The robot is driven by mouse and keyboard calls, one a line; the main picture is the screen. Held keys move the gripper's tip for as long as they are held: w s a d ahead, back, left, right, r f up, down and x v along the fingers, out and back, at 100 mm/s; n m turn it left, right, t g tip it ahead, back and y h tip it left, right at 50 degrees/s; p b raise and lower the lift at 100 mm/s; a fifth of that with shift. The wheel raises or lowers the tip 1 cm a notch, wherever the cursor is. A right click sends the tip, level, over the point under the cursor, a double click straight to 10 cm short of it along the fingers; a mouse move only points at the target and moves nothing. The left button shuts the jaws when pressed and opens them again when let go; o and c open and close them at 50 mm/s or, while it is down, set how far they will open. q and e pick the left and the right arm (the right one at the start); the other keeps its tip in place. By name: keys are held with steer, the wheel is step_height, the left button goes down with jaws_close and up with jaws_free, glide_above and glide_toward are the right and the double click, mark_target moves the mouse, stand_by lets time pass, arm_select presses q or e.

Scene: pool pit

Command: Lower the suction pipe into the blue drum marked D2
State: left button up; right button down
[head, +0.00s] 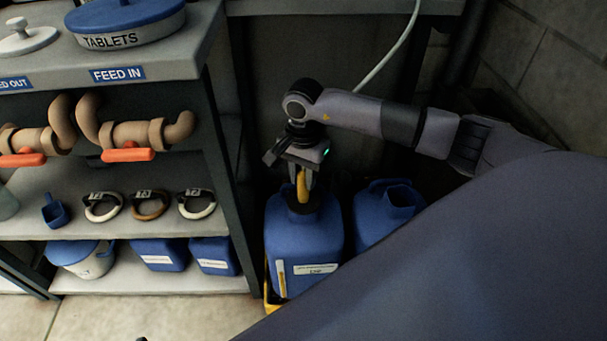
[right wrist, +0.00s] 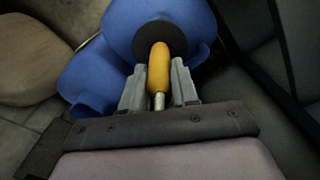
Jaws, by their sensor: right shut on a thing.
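My right gripper (head: 303,172) is shut on the yellow grip (head: 302,187) of what appears to be the suction pipe, held upright over the nearer blue drum (head: 305,235). In the right wrist view, the fingers (right wrist: 159,86) stand either side of the yellow grip (right wrist: 159,66). A black disc (right wrist: 180,40) shows at the drum's mouth, around the grip. Any pipe below the disc is hidden. The drum's label (head: 316,269) is too small to read surely, and I see no clear D2. A second blue drum (head: 392,212) with an open mouth stands right behind. My left gripper is not in view.
A shelf unit (head: 222,137) with valves, rings and blue containers stands close left of the drum. A yellow tray edge (head: 271,298) shows at the drum's foot. A pale hose (head: 392,50) hangs behind my right arm. Bare floor (head: 180,316) lies in front.

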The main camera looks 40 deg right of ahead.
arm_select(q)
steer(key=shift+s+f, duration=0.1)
arm_select(e)
steer(key=shift+f, duration=0.1)
steer(key=c, duration=0.8)
jaws_free()
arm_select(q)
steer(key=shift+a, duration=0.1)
arm_select(e)
step_height(320, 180, up, 7)
steer(key=shift+f+p, duration=0.1)
steer(key=shift+p, duration=0.85)
steer(key=shift+r, duration=0.2)
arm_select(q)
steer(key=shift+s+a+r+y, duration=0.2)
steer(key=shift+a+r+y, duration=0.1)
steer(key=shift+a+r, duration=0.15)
